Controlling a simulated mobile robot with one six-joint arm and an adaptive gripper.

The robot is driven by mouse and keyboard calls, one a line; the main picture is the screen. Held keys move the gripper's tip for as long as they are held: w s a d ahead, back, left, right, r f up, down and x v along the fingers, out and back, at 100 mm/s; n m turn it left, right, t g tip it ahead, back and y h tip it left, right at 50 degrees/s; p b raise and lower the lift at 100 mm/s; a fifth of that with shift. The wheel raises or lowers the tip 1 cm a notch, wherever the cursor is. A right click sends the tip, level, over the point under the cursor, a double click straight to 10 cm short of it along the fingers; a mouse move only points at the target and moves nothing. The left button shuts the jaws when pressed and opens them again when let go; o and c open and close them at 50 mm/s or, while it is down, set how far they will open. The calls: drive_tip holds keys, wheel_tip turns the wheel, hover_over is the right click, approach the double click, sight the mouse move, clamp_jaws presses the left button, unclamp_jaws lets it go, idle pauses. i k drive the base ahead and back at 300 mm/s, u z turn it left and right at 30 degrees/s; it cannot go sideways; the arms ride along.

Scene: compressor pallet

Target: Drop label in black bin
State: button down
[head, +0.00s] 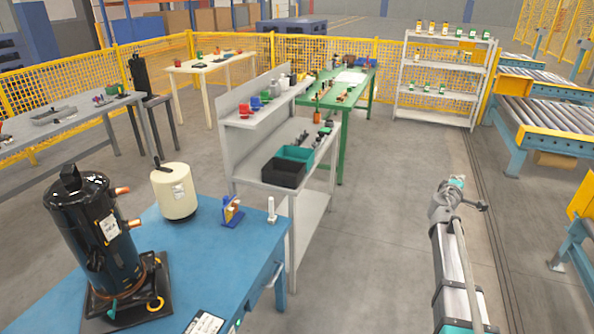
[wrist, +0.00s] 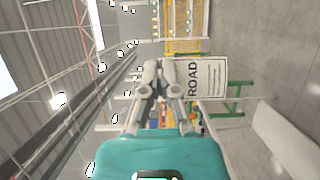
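The black bin (head: 284,173) sits on the grey shelf bench (head: 310,205) in the middle of the head view, in front of a teal bin (head: 296,153). My gripper (head: 455,184) is to the right of that bench, over open floor and well apart from the bin. In the wrist view my gripper's fingers (wrist: 159,72) are close together, with a white label (wrist: 205,78) reading "ROAD" at their side. The label appears pinched by the fingers; the contact itself is hidden. I cannot make out the label in the head view.
A green table (head: 345,100) and white shelves (head: 443,75) stand behind. Conveyors (head: 550,115) are at the right. Floor between is clear.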

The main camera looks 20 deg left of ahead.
sight(281, 187)
drive_tip(key=u, duration=0.1)
drive_tip(key=i, duration=0.65)
drive_tip(key=u, duration=0.75)
drive_tip(key=i, duration=0.6)
drive_tip(key=u, duration=0.4)
drive_tip(key=k, duration=0.9)
drive_tip(key=u, duration=0.1)
drive_tip(key=i, duration=0.65)
